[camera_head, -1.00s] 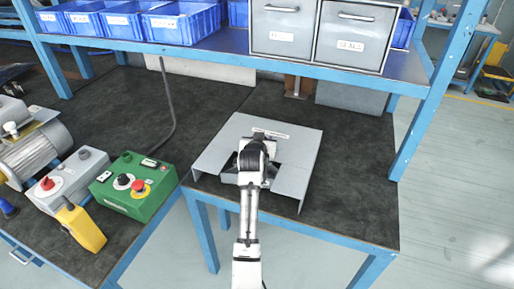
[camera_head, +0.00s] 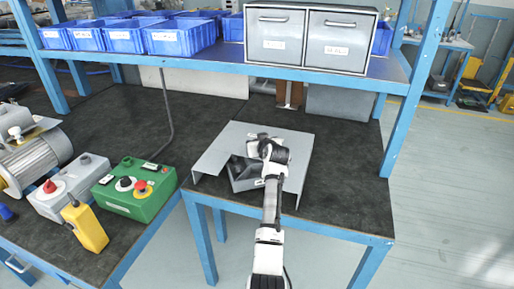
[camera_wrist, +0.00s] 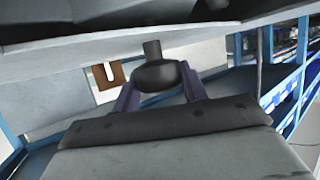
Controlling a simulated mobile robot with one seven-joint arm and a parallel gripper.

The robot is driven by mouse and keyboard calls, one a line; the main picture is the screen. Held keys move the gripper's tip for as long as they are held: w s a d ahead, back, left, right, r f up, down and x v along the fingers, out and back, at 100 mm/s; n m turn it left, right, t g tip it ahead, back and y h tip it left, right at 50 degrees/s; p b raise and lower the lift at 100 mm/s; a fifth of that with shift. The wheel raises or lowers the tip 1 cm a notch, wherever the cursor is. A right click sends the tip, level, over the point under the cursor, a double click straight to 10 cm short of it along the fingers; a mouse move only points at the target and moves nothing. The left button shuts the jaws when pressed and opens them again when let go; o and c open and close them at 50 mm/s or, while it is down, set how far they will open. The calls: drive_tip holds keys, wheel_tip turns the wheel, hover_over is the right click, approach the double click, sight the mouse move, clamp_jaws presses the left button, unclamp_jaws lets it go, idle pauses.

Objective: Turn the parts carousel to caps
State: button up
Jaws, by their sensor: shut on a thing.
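The parts carousel is the grey sheet-metal unit (camera_head: 300,150) on the dark bench, with an open, cut-away front. A grey compartment (camera_head: 240,182) with a small white label shows inside the opening, left of and below my gripper (camera_head: 258,146). In the wrist view my gripper (camera_wrist: 158,82) has its two purple fingers on either side of a dark rounded knob (camera_wrist: 155,75) with a short stem, and is shut on it. My wrist and arm cover part of the opening. I cannot read the compartment's label, and the other compartments are hidden.
A green control box (camera_head: 135,188) with a red button, a grey switch box (camera_head: 68,185), a yellow pendant (camera_head: 86,228) and a motor (camera_head: 35,160) stand at left. A shelf (camera_head: 215,60) with blue bins and grey drawers (camera_head: 310,38) runs above. Bench right of the carousel is clear.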

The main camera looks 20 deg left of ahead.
drive_tip(key=shift+n+g+y+b, duration=0.4)
drive_tip(key=shift+n+y+b, duration=0.05)
drive_tip(key=shift+n+y, duration=0.05)
idle(0.3)
drive_tip(key=o, duration=1.4)
drive_tip(key=shift+c, duration=0.2)
drive_tip(key=shift+s+d, duration=0.1)
drive_tip(key=b+v, duration=0.2)
drive_tip(key=v, duration=1.1)
drive_tip(key=shift+s+d+r+b, duration=0.15)
drive_tip(key=shift+s+r+b, duration=0.05)
drive_tip(key=shift+b, duration=0.2)
